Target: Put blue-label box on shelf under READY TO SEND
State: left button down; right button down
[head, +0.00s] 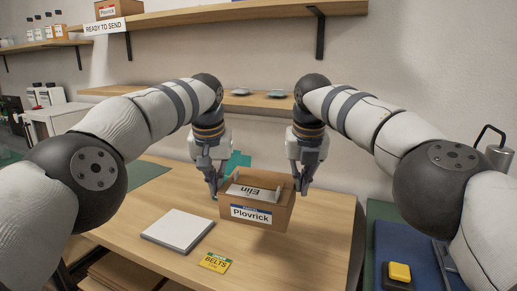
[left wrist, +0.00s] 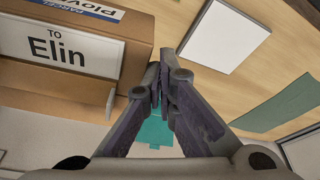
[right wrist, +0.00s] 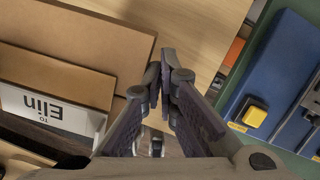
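The blue-label box (head: 255,217) is brown cardboard with a blue-topped "Plovrick" label on its front and an "Elin" card on top. It is between my grippers above the wooden table; I cannot tell whether it is clear of it. My left gripper (head: 214,194) is at its left side, fingers together; the box also shows in the left wrist view (left wrist: 85,78). My right gripper (head: 304,187) is at its right side, fingers together; the box shows in the right wrist view (right wrist: 75,50). Contact is hard to see. The READY TO SEND sign (head: 104,27) is on the upper shelf's edge (head: 230,13).
A red-label box (head: 106,10) stands on the upper shelf, with bottles (head: 49,28) further left. A lower shelf (head: 170,95) holds small dishes. On the table (head: 300,258) are a white slab (head: 178,231) and a yellow BELTS card (head: 215,262). A yellow button (head: 399,272) is at right.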

pick_arm(q)
jog(key=shift+d+r, duration=0.15)
jog(key=shift+d, duration=0.05)
pick_arm(e)
jog(key=shift+a+r, duration=0.1)
jog(key=shift+a, duration=0.15)
